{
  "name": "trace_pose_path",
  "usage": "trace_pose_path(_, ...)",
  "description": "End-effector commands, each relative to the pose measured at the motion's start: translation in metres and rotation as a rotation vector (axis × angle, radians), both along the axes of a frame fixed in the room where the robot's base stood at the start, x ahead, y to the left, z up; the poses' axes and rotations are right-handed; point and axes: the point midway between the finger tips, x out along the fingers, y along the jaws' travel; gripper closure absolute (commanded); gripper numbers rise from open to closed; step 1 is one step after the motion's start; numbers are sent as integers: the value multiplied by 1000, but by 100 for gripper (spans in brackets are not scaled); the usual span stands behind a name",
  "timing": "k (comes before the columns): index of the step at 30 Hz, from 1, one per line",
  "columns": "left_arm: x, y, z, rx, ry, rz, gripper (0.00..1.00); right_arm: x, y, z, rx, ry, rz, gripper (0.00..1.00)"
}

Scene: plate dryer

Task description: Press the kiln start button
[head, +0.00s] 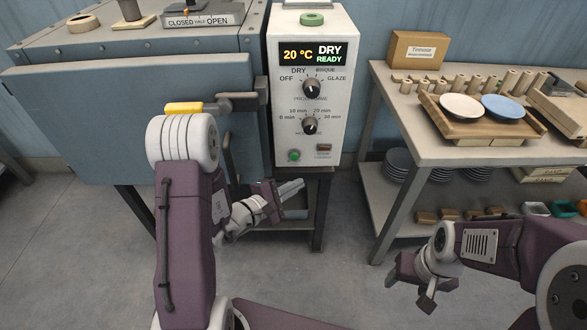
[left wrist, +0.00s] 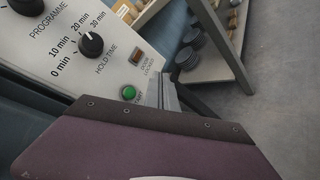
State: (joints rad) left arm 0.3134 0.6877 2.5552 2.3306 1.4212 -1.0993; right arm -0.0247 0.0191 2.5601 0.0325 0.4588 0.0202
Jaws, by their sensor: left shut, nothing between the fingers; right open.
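The start button (head: 294,155) is a round green button low on the left of the white kiln control box (head: 338,100). It also shows in the left wrist view (left wrist: 128,93), just left of my finger tips. My left gripper (head: 293,187) is shut and empty, below the button in the head view and apart from it there. The wrist view does not show whether the tips touch the panel. My right gripper (head: 409,291) is open and empty at the lower right, away from the box. The display (head: 311,53) reads 20 °C, DRY, READY.
The programme knob (head: 312,88), hold time knob (head: 310,125) and door locked lamp (head: 323,148) share the panel. The blue kiln (head: 100,125) stands left, its door shut, with a handle beside my left arm. A table (head: 440,145) with plates on a tray stands right.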

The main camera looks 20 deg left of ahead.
Motion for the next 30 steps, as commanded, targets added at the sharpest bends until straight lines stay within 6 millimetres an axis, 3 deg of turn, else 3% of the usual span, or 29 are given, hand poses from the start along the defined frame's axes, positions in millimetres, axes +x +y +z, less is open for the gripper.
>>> trace_pose_path(1, -1, 4, -13, -3, 10, 9, 100, 0, 0, -9, 0, 0, 0, 38)
trace_pose_path(4, -1, 8, -19, -5, 14, 19, 100, 0, 0, -13, 0, 0, 0, 38)
trace_pose_path(17, 4, 10, -15, -5, 14, 20, 100, 0, 0, -8, 0, 0, 0, 38)
trace_pose_path(30, 63, 27, -17, -4, 11, 20, 100, 0, 0, 7, 0, 0, 0, 38)
